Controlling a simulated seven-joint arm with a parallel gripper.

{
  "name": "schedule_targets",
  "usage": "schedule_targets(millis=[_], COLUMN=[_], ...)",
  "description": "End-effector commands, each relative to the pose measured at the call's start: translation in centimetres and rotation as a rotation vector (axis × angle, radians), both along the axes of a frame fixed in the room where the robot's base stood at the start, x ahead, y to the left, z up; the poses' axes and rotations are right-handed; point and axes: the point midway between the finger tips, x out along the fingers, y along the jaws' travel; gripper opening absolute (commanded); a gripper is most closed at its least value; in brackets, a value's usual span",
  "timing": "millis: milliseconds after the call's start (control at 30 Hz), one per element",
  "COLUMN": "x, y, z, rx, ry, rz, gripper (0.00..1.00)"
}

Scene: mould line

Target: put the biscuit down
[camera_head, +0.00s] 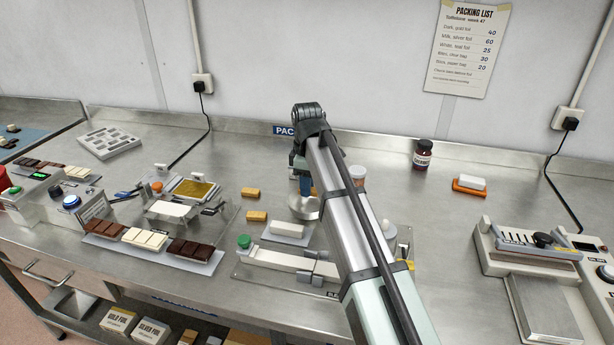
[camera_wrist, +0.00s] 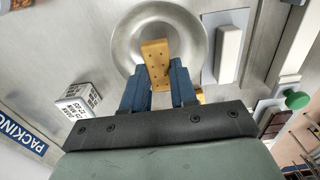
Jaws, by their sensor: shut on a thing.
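My gripper (camera_wrist: 159,68) has blue fingers and is shut on a golden-brown biscuit (camera_wrist: 154,52) with small holes in its top. In the wrist view the biscuit is over a round, shallow metal dish (camera_wrist: 192,28). I cannot tell whether it touches the dish. In the head view the gripper's blue finger (camera_head: 305,186) shows just above the dish (camera_head: 301,209); my arm hides part of both, and the held biscuit is barely visible. Two loose biscuits lie on the steel bench left of the dish, one farther back (camera_head: 250,192) and one nearer (camera_head: 256,216).
A white block (camera_head: 288,228) on a grey plate and a green-knobbed device (camera_head: 243,241) stand in front of the dish. In the wrist view a small printed carton (camera_wrist: 78,103) stands left of the fingers. A dark jar (camera_head: 422,155) stands back right. The bench right of my arm has free room.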

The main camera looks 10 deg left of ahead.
Motion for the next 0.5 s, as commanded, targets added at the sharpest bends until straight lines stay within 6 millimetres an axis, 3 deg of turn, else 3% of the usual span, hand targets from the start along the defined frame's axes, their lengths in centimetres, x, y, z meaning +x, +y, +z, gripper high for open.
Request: schedule_targets(millis=[300,500], x=[0.0,0.0], y=[0.0,0.0], z=[-2.9,-3.7], rx=[-0.001,0.000], ry=[0.001,0.001], rz=[0.000,0.000], gripper=[0.00,0.00])
